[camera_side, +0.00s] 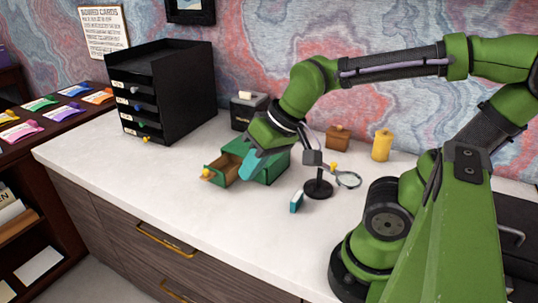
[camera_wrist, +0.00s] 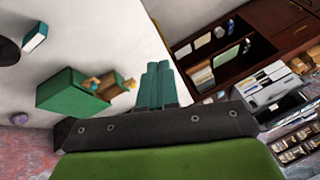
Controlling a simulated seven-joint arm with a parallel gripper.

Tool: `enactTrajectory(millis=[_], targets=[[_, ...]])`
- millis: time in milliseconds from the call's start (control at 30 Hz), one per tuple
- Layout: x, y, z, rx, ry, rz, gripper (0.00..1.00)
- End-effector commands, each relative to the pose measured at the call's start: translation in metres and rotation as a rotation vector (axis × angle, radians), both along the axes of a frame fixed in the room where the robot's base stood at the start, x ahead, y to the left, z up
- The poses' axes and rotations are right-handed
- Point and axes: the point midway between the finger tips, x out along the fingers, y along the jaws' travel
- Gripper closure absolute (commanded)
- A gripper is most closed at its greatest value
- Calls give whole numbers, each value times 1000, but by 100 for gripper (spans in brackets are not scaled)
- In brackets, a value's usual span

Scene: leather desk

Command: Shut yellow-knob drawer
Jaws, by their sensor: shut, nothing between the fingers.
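A small green box (camera_wrist: 66,94) stands on the white desktop. Its drawer (camera_side: 218,172) is pulled out toward the left, showing a brown inside, and has a yellow knob (camera_side: 207,174) on its front. The knob also shows in the wrist view (camera_wrist: 133,84). My gripper (camera_side: 251,166) is shut and empty, its teal fingers pointing down in front of the box in the side view, hiding part of it. In the wrist view the fingers (camera_wrist: 158,84) lie just right of the knob. I cannot tell whether they touch anything.
A black drawer tower (camera_side: 185,90) with small coloured knobs stands behind left. A magnifier stand (camera_side: 319,186), a teal-and-white block (camera_side: 297,201) and a yellow bottle (camera_side: 382,145) stand right of the box. The desktop in front of the drawer is clear.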

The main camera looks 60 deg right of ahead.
Motion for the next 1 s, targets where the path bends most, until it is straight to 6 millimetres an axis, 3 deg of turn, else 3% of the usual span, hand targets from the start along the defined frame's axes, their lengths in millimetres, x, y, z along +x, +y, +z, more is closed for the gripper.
enactTrajectory(millis=[400, 633, 733, 800, 867, 1000], targets=[[119, 17, -61, -340, 327, 46, 100], [190, 21, -98, -608, 353, -76, 100], [216, 18, -100, -697, 309, -167, 100], [231, 11, -88, -726, 261, -251, 100], [236, 8, -75, -730, 228, -307, 100], [234, 2, -82, -724, 231, -348, 100]])
